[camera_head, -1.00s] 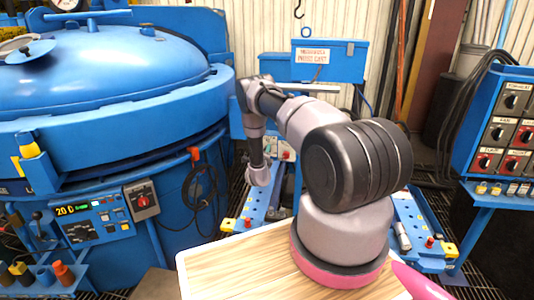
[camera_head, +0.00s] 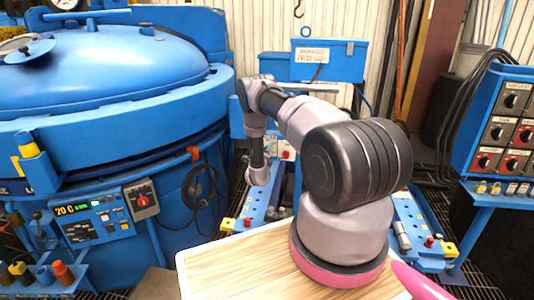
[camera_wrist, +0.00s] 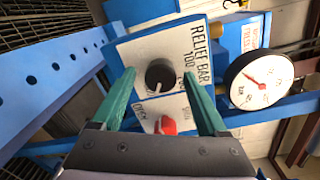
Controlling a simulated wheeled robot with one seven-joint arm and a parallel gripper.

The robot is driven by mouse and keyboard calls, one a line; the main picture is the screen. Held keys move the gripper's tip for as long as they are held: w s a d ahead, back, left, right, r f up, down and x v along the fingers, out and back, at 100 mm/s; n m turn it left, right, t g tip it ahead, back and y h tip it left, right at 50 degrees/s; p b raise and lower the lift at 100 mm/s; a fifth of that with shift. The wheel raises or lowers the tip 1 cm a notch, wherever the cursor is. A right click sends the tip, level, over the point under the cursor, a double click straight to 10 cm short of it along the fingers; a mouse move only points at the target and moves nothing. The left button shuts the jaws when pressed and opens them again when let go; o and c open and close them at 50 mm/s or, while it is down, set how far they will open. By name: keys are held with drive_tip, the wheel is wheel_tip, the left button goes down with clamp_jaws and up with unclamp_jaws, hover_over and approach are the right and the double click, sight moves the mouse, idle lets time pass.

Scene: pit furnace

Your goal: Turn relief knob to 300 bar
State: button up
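The relief knob (camera_wrist: 160,75) is a dark round knob with a white pointer mark on a white panel (camera_wrist: 137,50) lettered RELIEF BAR. The number 100 is readable; another number is partly hidden by a finger. The pointer mark faces the bottom of the wrist picture. My gripper (camera_wrist: 160,80) is open, its two green fingers on either side of the knob, with visible gaps. I cannot tell whether the tips reach the knob's depth. In the head view my arm's end reaches toward the blue press cart (camera_head: 330,60); the fingers and knob are not distinguishable there.
A red knob (camera_wrist: 165,125) with OPEN lettering sits close by, between the fingers in the wrist view. A round white gauge (camera_wrist: 260,78) stands to the right. A blue perforated beam (camera_wrist: 55,70) runs on the left. The large blue furnace (camera_head: 110,90) stands left of my arm.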

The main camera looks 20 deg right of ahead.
drive_tip(key=v, duration=1)
drive_tip(key=shift+s+a, duration=0.25)
drive_tip(key=shift+s, duration=0.1)
drive_tip(key=shift+w+r, duration=0.1)
